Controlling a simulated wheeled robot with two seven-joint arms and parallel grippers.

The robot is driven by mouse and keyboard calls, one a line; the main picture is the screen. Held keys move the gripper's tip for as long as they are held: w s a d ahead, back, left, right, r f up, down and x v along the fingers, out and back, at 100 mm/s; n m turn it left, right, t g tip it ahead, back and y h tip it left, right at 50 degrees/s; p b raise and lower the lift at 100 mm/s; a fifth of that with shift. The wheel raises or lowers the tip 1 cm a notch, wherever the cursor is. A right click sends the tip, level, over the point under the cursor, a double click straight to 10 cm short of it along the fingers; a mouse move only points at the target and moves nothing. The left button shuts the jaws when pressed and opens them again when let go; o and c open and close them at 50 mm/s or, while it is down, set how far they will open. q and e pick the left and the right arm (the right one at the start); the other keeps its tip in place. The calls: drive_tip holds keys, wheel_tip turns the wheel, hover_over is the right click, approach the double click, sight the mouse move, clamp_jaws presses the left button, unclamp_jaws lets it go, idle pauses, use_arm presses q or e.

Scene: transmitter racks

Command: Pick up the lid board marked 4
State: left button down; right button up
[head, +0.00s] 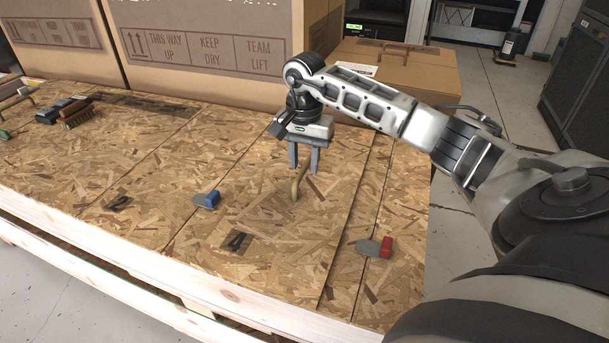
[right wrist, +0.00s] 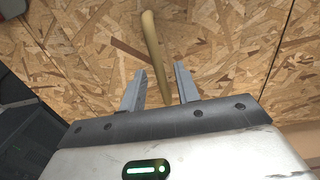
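The lid board marked 4 (head: 265,215) is a flat chipboard panel on top of the crate, with a dark 4 printed near its front edge. A tan curved handle (head: 299,184) stands up from it. My right gripper (head: 303,172) points down at the handle, its two fingers apart. In the right wrist view, the handle (right wrist: 153,45) runs between the lines of the open fingers (right wrist: 160,70). I cannot tell whether the fingertips reach down around it; neither finger visibly presses on it. My left gripper is not in view.
A blue-handled scraper (head: 207,200) lies at the board's left, and a red-handled scraper (head: 377,247) lies at its right. Brushes (head: 75,113) lie at the far left. Large cardboard boxes (head: 205,45) stand behind. Another marked board (head: 118,203) is to the left.

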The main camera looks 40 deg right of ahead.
wheel_tip(320, 180, down, 3)
drive_tip(key=shift+r, duration=0.15)
clamp_jaws()
drive_tip(key=shift+d+r, duration=0.1)
drive_tip(key=shift+r, duration=0.1)
idle(1.1)
